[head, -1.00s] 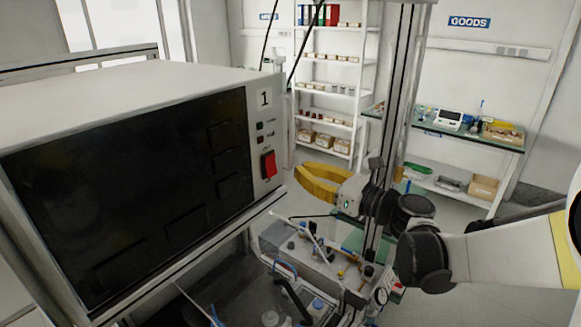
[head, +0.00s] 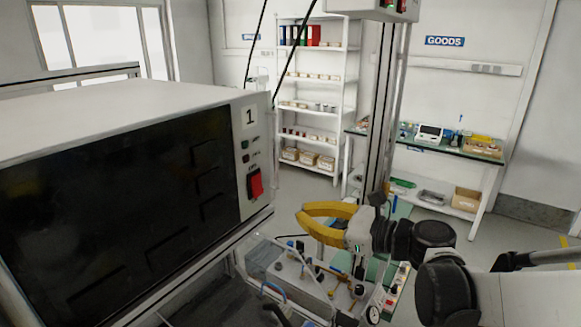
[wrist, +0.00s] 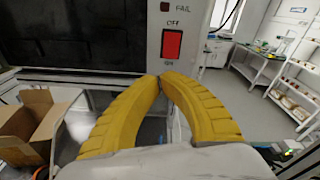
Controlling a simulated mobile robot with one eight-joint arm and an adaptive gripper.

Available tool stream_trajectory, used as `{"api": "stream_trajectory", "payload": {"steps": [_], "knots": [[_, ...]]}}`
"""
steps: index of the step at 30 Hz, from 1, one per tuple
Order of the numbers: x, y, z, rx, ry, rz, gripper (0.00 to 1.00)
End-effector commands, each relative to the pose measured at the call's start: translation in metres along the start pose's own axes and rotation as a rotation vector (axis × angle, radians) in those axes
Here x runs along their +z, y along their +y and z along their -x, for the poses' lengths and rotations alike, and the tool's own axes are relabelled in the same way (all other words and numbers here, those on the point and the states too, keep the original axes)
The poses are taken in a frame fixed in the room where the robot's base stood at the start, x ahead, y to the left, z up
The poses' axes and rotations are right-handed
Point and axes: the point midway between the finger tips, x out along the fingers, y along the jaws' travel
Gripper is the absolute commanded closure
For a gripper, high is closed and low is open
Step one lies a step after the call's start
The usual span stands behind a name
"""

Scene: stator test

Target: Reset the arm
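My gripper (head: 299,213) has two curved yellow fingers. It is in the air to the right of the test machine (head: 110,205) and a little below its red switch (head: 255,184). In the wrist view the fingertips (wrist: 160,79) meet, with nothing between them. The red switch (wrist: 172,44), marked OFF above and ON below, shows just beyond and above the tips; they look apart from it. My arm (head: 435,255) reaches in from the lower right.
A bench with gauges and fittings (head: 320,278) lies below my gripper. A post (head: 378,110) stands close behind it. An open cardboard box (wrist: 38,125) is at left in the wrist view. A white shelf (head: 312,122) and a goods table (head: 430,146) stand farther back.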

Motion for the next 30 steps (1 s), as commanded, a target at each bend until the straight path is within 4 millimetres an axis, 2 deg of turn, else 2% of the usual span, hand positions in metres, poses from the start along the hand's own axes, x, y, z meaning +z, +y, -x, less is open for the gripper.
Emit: {"api": "stream_trajectory", "payload": {"steps": [1, 4, 6, 10, 12, 15, 18, 21, 30], "knots": [[-0.022, 0.023, 0.002, 0.025, 0.079, 0.131, 1.0], [-0.068, 0.064, 0.018, 0.118, 0.277, 0.495, 1.0], [-0.101, 0.088, 0.037, 0.215, 0.409, 0.769, 1.0], [-0.158, 0.122, 0.086, 0.456, 0.616, 1.265, 1.0], [-0.182, 0.133, 0.113, 0.602, 0.7, 1.501, 1.0], [-0.207, 0.14, 0.148, 0.801, 0.783, 1.767, 1.0], [-0.221, 0.142, 0.171, 0.954, 0.828, 1.941, 1.0], [-0.226, 0.142, 0.184, 1.043, 0.849, 2.029, 1.0], [-0.225, 0.14, 0.187, 1.07, 0.855, 2.055, 1.0]]}}
